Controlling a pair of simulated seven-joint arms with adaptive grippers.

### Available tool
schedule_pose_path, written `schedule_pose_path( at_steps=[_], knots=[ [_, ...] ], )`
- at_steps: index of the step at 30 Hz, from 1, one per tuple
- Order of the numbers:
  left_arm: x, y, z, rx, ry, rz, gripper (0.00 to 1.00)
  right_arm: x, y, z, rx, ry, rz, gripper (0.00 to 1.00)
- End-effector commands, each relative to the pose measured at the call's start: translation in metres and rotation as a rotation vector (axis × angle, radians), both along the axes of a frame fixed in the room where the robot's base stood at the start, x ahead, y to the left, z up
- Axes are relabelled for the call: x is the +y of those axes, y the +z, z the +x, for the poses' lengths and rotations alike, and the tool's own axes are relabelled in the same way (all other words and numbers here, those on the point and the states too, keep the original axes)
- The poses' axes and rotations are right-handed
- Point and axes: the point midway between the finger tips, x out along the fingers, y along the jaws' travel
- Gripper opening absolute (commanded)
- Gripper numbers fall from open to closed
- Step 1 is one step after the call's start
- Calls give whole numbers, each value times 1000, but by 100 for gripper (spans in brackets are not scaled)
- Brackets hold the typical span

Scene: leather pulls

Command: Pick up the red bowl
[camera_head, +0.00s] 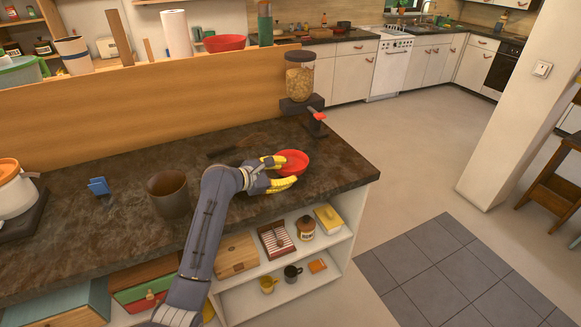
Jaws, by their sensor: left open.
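A small red bowl (293,161) stands upright on the dark stone countertop (345,172), near its right end. My left gripper (284,173), with yellow fingers, is open at the bowl's left side. One finger is at the far left of the bowl and the other is at its near side. I cannot tell whether the fingers touch the bowl. My right gripper is not in view.
A cereal dispenser (300,80) stands behind the bowl. A brown pot (169,193) and a blue holder (98,186) are to the left. Another red bowl (225,42) sits on the raised ledge. The counter right of the bowl is clear.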

Motion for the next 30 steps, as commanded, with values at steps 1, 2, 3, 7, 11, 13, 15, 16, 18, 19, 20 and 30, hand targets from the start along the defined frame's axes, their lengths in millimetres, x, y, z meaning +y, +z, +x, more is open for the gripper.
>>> schedule_pose_path(
  at_steps=[1,2,3,7,11,13,15,16,18,19,20,30],
  knots=[
    [-6,-2,4,1,-1,-3,41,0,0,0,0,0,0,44],
    [-8,-3,7,1,0,-3,41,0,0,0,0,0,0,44],
    [-10,-4,9,0,0,-3,41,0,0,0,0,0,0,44],
    [-16,-7,15,-1,0,-1,41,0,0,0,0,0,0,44],
    [-18,-9,17,-1,1,0,41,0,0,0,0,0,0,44],
    [-21,-10,19,0,0,-1,41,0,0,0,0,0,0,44],
    [-27,-12,22,0,-1,-4,41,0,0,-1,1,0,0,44],
    [-30,-14,24,1,-1,-4,41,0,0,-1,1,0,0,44],
    [-37,-18,30,1,-1,-3,41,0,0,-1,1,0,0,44],
    [-41,-19,32,1,-1,-3,41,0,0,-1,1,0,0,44],
    [-43,-20,34,0,-1,-3,41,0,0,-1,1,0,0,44],
    [-56,-28,47,0,0,0,41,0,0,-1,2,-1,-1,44]
  ],
)
